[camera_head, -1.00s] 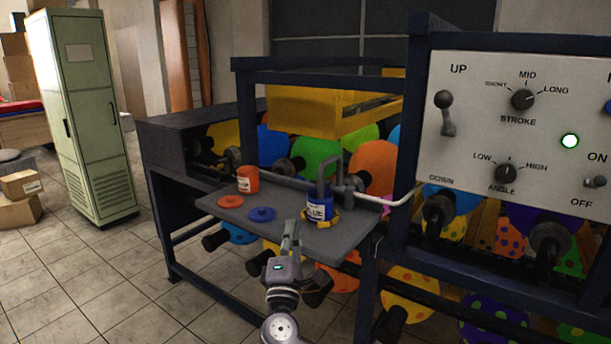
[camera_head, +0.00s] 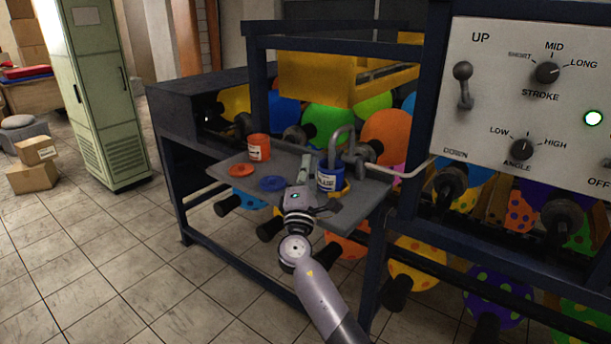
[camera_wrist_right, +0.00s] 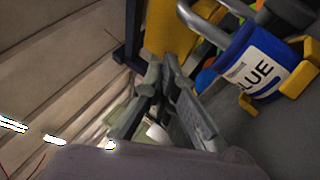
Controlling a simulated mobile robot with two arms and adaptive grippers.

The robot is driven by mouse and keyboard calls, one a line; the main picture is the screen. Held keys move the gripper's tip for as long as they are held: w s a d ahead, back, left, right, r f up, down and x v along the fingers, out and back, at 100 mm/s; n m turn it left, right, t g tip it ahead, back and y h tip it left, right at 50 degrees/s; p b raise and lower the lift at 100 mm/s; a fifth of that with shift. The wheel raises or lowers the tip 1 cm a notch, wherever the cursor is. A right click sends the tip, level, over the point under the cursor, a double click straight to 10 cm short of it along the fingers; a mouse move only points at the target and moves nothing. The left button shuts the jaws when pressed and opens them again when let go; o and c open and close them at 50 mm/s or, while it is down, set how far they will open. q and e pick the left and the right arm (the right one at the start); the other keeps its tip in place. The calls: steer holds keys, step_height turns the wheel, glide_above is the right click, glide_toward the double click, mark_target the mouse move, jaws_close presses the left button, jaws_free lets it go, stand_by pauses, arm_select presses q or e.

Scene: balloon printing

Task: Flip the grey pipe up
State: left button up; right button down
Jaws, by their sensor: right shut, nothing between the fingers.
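The grey pipe (camera_head: 335,140) is a bent tube whose front end points down into the blue paint can (camera_head: 329,181). In the right wrist view the pipe (camera_wrist_right: 205,26) curves above the can (camera_wrist_right: 260,62), which is at the upper right. The can sits in a yellow holder (camera_wrist_right: 298,80) on the grey shelf (camera_head: 358,206). My right gripper (camera_head: 305,165) is over the shelf, just left of the can and lower than the pipe's bend. Its fingers are shut and empty, and it looks apart from the pipe. My left gripper is out of view.
An orange can (camera_head: 259,148), an orange lid (camera_head: 241,170) and a blue lid (camera_head: 273,184) are on the shelf's left half. The control panel (camera_head: 520,110) and the dark blue frame (camera_head: 428,120) stand to the right. A yellow box-like part (camera_head: 318,80) hangs above the back.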

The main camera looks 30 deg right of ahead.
steer(key=w+d+r+p, duration=0.2)
steer(key=d+r, duration=0.1)
steer(key=d, duration=0.2)
stand_by(0.4)
